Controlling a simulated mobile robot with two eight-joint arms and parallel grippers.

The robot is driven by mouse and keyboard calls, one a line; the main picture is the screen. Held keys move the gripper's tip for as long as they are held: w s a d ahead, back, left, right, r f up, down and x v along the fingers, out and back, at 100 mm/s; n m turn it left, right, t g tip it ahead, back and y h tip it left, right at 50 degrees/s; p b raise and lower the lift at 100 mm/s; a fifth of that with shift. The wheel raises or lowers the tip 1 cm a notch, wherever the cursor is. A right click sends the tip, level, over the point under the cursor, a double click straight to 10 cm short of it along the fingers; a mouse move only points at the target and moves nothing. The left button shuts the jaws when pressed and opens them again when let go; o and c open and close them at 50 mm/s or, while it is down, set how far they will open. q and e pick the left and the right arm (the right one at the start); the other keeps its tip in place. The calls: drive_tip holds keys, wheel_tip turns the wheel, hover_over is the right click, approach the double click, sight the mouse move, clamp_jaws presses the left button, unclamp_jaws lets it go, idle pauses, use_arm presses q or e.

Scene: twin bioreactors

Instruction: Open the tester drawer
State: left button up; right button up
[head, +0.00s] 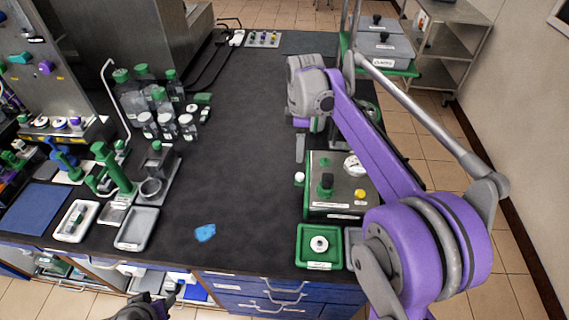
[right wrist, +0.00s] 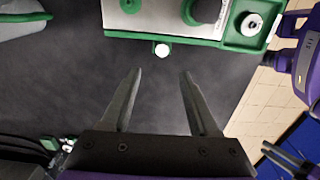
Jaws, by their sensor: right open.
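The tester (head: 340,185) is a green and metal box with a gauge, a dark green knob and a yellow button, on the right of the bench. A small white round knob (head: 299,177) sticks out from its left side. In the right wrist view the tester (right wrist: 160,18) is at the top, and the white knob (right wrist: 162,50) stands just beyond and between my fingertips. My right gripper (head: 300,148) is open and empty, fingers apart (right wrist: 160,75), not touching the knob. My left gripper (head: 150,303) is partly in view at the bottom edge; its opening is unclear.
A green tray (head: 305,257) with a white round part sits in front of the tester. A blue patch (head: 205,233) lies on the dark bench top. Bottles (head: 145,100) and green-handled tools stand to the left. The bench left of the tester is clear.

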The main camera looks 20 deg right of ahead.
sight(300, 175)
drive_tip(key=f, duration=1)
drive_tip(key=shift+s+d+f+b, duration=0.15)
drive_tip(key=shift+s+f+b, duration=0.05)
drive_tip(key=shift+s+b, duration=0.1)
clamp_jaws()
idle(1.0)
